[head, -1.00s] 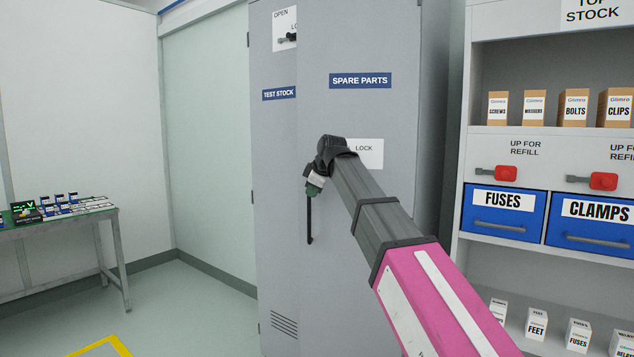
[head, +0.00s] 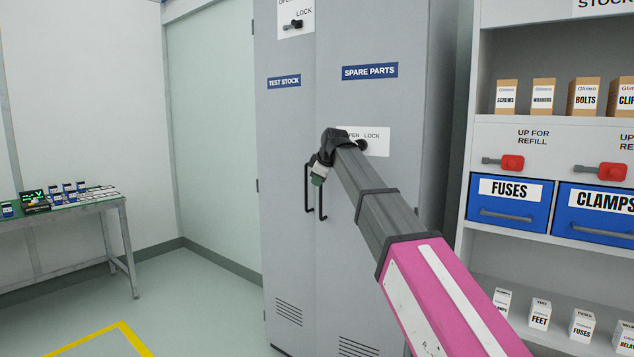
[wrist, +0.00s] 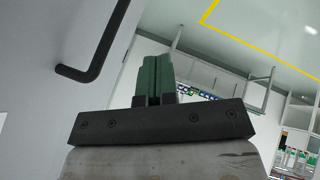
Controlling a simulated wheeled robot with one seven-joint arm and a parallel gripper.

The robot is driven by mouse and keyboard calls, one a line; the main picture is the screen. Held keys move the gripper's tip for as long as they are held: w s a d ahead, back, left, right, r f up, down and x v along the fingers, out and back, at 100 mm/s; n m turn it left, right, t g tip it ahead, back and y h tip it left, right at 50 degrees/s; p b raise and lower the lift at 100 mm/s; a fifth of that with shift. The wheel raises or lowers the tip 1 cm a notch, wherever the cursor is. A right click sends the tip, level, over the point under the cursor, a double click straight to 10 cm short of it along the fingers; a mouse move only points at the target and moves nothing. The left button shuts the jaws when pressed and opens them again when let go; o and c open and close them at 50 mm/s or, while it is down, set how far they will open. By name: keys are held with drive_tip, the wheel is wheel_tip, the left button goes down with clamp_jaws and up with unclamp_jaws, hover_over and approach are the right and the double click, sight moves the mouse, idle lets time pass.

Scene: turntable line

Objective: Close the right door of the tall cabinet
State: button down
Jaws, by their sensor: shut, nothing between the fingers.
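The tall grey cabinet stands in the middle of the head view. Its right door (head: 370,110), labelled SPARE PARTS, looks flush or nearly flush with the left door (head: 284,130), labelled TEST STOCK. The right door's black handle (head: 322,205) hangs beside the left door's handle (head: 308,190); a black handle also shows at the upper left of the wrist view (wrist: 95,55). A lock knob (head: 362,145) on an OPEN/LOCK plate is partly hidden by my arm. My gripper (head: 317,180) is in front of the doors near the handles. Its green fingers (wrist: 155,78) are together and empty.
A shelf unit with blue FUSES (head: 508,203) and CLAMPS (head: 604,215) bins and red latches stands close on the right. A workbench (head: 75,220) stands far left. The floor between the bench and the cabinet is clear, with yellow tape (head: 125,330).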

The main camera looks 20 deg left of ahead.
drive_tip(key=w+m+t+h, duration=0.1)
drive_tip(key=w+m, duration=0.1)
drive_tip(key=w, duration=0.9)
drive_tip(key=shift+w, duration=0.3)
drive_tip(key=shift+d+r, duration=0.1)
drive_tip(key=shift+d, duration=0.05)
